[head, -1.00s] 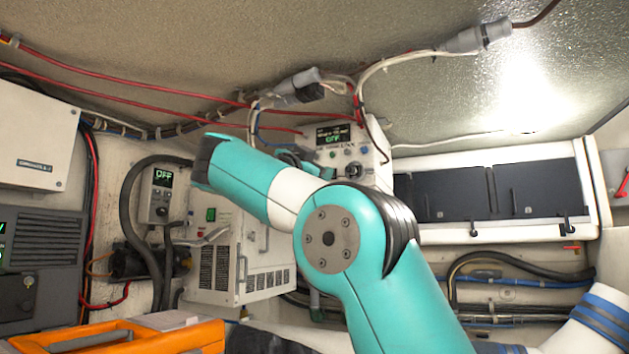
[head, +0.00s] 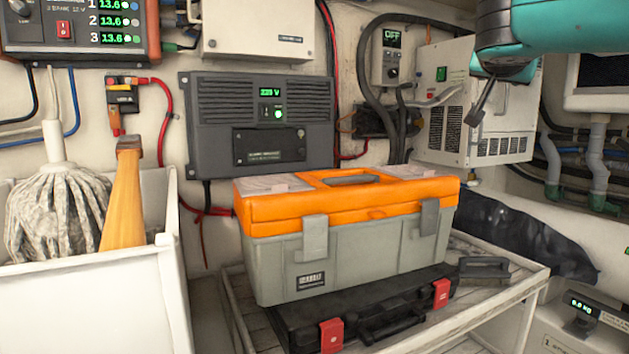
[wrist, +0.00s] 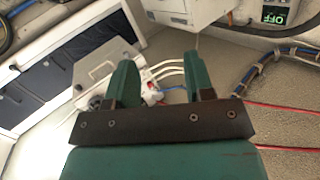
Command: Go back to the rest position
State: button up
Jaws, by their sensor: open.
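My gripper (wrist: 157,78) shows in the wrist view, with two green fingers spread apart on a dark bar. It is open, with nothing held between the fingers. Behind the fingers is a light grey box (wrist: 92,70) with white cables and a connector with red on it beside it; the distance to them is hard to tell. In the head view, part of my teal arm is at the upper right, in front of a white vented unit. I cannot make out the fingers there.
An orange-lidded toolbox (head: 348,243) stands on a black case (head: 375,318) on a slatted bench. A white bin (head: 92,305) with a mop (head: 60,205) is at left. A white display unit (wrist: 283,14) shows in the wrist view.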

jog(key=s+a+f+n+g+y, duration=0.3)
jog(key=s+a+f+n+y, duration=0.3)
jog(key=f, duration=0.5)
jog(key=s+a+f+n+g+y, duration=0.2)
jog(key=s+a+f+n+y, duration=0.2)
jog(key=a+f, duration=0.55)
jog(key=s+a+f+n+g+y, duration=0.1)
jog(key=s+a+f+n+g, duration=0.1)
jog(key=s, duration=0.6)
jog(key=s+a+f+n+g+y, duration=0.1)
jog(key=s+a+f+n+g, duration=0.1)
jog(key=s+f+g, duration=0.2)
jog(key=s+a+f+n+g+y, duration=0.1)
jog(key=s+a+f+n+g, duration=0.1)
jog(key=s+f, duration=0.5)
jog(key=s, duration=0.5)
jog(key=shift+s+a+g+y, duration=0.25)
jog(key=shift+a+g+y, duration=0.1)
jog(key=shift+g+y, duration=0.05)
jog(key=shift+f, duration=0.1)
